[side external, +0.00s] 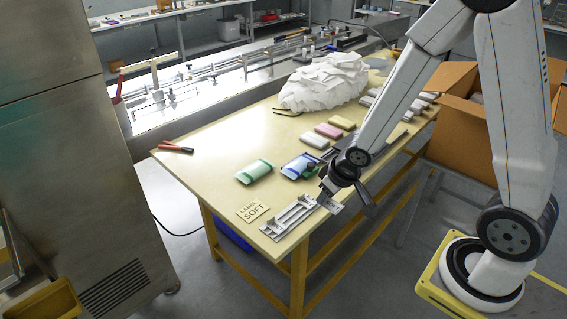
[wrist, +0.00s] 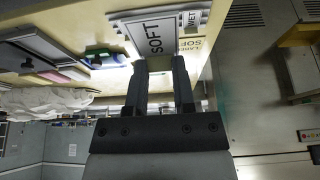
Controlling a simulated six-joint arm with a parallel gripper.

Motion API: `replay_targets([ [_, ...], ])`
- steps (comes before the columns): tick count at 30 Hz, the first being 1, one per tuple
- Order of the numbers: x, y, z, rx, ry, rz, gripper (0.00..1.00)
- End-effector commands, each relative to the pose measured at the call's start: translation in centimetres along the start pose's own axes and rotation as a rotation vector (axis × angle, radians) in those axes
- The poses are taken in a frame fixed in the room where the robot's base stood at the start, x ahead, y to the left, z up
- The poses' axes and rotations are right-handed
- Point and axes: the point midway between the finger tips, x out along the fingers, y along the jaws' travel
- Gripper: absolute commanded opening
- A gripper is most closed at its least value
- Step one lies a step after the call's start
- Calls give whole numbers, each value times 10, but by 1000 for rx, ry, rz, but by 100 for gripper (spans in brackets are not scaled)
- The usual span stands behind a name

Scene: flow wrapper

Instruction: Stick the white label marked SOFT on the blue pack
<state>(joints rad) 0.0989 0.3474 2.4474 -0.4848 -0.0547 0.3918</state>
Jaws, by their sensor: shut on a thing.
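My gripper (side external: 327,194) is at the table's near edge, by the grey label rack. In the wrist view its two dark fingers (wrist: 159,64) are shut on the white label marked SOFT (wrist: 155,38). The lettering faces the wrist camera; in the side view the label (side external: 335,206) is a small pale plate under the fingers. The blue pack (side external: 293,163) lies flat on the table behind my gripper, apart from the label. A dark and green item covers part of its right end in the side view.
The grey rack (side external: 291,216) lies along the table edge beside a LABEL SOFT card (side external: 252,211); a WET label (wrist: 193,19) shows near it. A green pack (side external: 254,171), pink pack (side external: 328,131) and yellow pack (side external: 341,122) lie nearby. A white heap (side external: 322,85) stands behind.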

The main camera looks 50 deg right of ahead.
Motion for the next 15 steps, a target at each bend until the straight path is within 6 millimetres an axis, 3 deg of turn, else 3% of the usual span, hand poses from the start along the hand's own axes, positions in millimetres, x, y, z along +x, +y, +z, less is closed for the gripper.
replay_targets([
  [8, -3, -6, -29, 1, 5, 18, 0],
  [15, 4, -9, -72, 6, -3, 13, 0],
])
